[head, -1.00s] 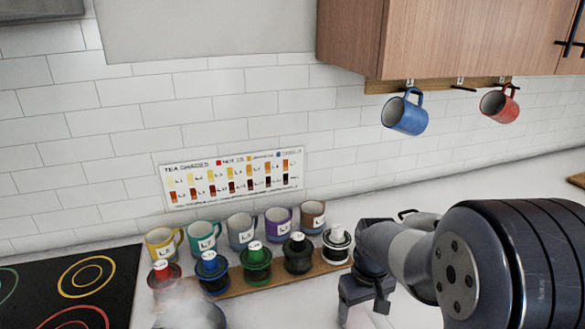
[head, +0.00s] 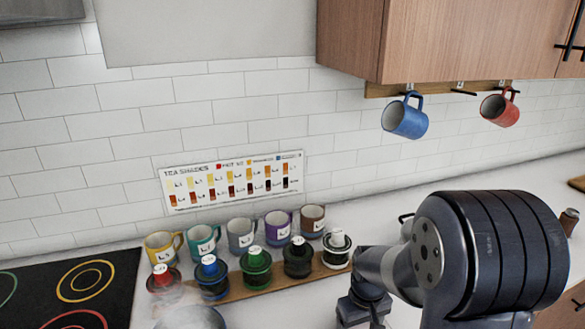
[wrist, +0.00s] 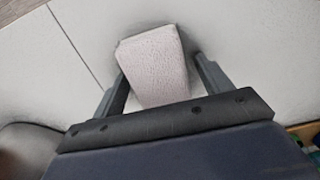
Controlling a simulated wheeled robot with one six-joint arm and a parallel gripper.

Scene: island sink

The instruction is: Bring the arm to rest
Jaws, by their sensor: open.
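My gripper shows in the head view at the bottom, right of the tea stands and over the white counter (head: 395,312); its fingertips are cut off or hidden there. In the wrist view my gripper (wrist: 158,85) has its two fingers apart. A pale, rough-textured block (wrist: 155,65) appears between and beyond the fingers; whether it touches them I cannot tell. My dark, ribbed arm link fills the lower right of the head view and hides part of the counter.
A wooden rack (head: 240,292) holds several coloured-lid canisters; several mugs (head: 240,236) stand behind it. A steaming vessel (head: 190,318) is at the bottom, beside the black hob (head: 40,290). A blue mug (head: 404,118) and a red mug (head: 499,109) hang under the cabinet (head: 440,40).

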